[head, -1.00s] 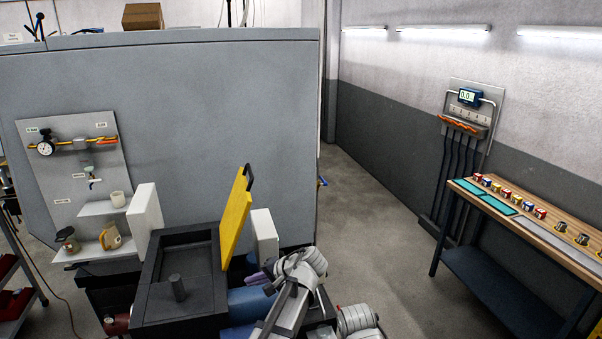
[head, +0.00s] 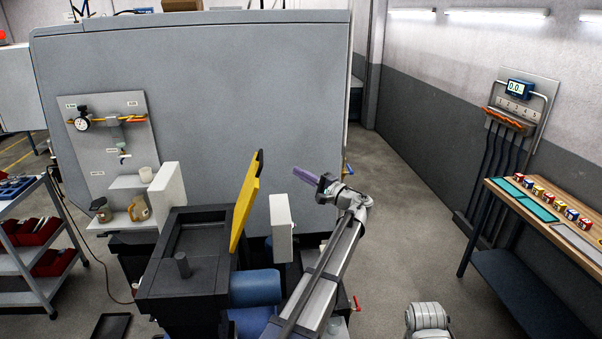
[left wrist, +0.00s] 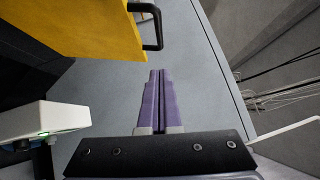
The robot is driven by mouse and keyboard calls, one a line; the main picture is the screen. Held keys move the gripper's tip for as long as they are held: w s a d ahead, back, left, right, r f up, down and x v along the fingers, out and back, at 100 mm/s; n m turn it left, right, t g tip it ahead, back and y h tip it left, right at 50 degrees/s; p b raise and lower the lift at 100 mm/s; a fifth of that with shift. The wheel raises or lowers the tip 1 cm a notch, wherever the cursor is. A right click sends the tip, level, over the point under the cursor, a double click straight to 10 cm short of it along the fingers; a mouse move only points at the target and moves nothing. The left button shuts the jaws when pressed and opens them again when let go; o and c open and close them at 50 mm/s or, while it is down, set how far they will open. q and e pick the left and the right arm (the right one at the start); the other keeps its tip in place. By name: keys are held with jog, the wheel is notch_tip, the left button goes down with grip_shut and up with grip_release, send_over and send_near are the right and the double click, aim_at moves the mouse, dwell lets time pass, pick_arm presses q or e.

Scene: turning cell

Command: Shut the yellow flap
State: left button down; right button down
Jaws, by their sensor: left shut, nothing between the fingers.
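The yellow flap (head: 244,207) stands open, tilted up at the right side of the dark box-like machine part (head: 188,280). A black handle (head: 260,159) sits at its upper edge. In the left wrist view the flap (left wrist: 85,25) and its handle (left wrist: 155,27) are at the upper left. My left gripper (head: 306,176) is shut and empty, right of the flap and apart from it, fingers pointing left in the head view. Its purple fingers (left wrist: 160,85) lie together in the left wrist view.
A white block (head: 281,228) stands right of the flap, below my left gripper; another white block (head: 167,196) is left of the box. A large grey cabinet (head: 220,100) rises behind. A workbench (head: 540,215) is at the far right. Floor between is open.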

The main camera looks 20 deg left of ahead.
pick_arm(q)
jog(key=s+p+x, duration=0.1)
jog(key=s+x, duration=0.1)
jog(key=x, duration=0.8)
jog(key=shift+s+a+p, duration=0.2)
jog(key=shift+s+p, duration=0.1)
jog(key=shift+s, duration=0.1)
jog(key=shift+r, duration=0.1)
jog(key=shift+r, duration=0.1)
